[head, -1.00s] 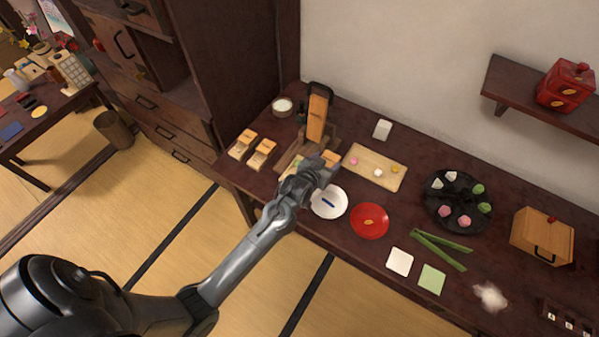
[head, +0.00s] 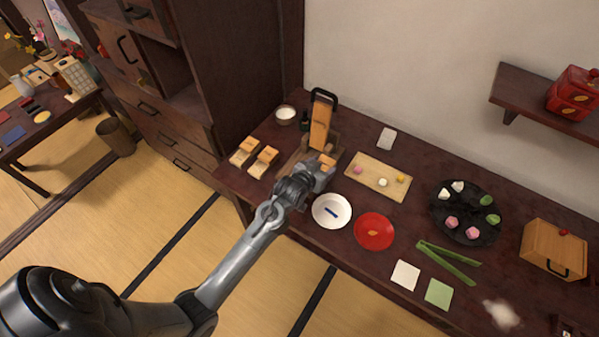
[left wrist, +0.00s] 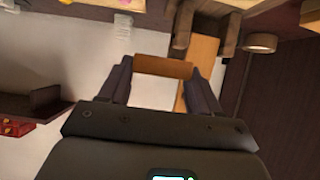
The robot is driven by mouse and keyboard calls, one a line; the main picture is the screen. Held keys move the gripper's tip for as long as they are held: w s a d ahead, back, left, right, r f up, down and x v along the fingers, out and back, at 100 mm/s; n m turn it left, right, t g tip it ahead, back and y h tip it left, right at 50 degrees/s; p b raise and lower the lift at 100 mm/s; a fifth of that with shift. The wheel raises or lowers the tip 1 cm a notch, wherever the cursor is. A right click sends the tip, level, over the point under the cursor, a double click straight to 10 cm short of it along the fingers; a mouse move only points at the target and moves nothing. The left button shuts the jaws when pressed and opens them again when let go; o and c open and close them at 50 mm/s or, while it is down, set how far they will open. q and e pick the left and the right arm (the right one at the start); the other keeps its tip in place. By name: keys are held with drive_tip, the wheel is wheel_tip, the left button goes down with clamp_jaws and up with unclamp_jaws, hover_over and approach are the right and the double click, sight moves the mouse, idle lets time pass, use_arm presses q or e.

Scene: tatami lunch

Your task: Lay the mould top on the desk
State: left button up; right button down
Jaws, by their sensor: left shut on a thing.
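My left gripper (head: 318,174) is shut on a small orange-brown wooden block, the mould top (head: 327,161), and holds it by the wooden stand at the back left of the desk (head: 400,218). In the left wrist view the mould top (left wrist: 163,67) spans the gap between the fingertips. I cannot tell its height above the desk. The gripper hides part of the stand's base. My right gripper is not in view.
A tilted wooden board (head: 320,122) rises behind the gripper. Two wooden blocks on pale bases (head: 243,153) (head: 264,160) stand to its left. A white plate (head: 345,214), a red plate (head: 374,231) and a sweets tray (head: 367,184) lie to its right.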

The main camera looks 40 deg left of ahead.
use_arm(q)
drive_tip(key=a+f, duration=0.1)
drive_tip(key=a, duration=0.1)
drive_tip(key=s+a+f, duration=0.1)
drive_tip(key=a+f, duration=0.1)
drive_tip(key=a, duration=0.1)
drive_tip(key=a+f+b, duration=0.1)
drive_tip(key=a+f, duration=0.1)
drive_tip(key=a, duration=0.1)
drive_tip(key=shift+s, duration=0.15)
drive_tip(key=shift+f+b, duration=0.3)
drive_tip(key=shift+f, duration=0.55)
drive_tip(key=shift+f+p, duration=0.3)
drive_tip(key=shift+f, duration=0.6)
drive_tip(key=shift+f, duration=0.15)
drive_tip(key=shift+f, duration=0.1)
drive_tip(key=o, duration=1)
drive_tip(key=shift+o, duration=0.2)
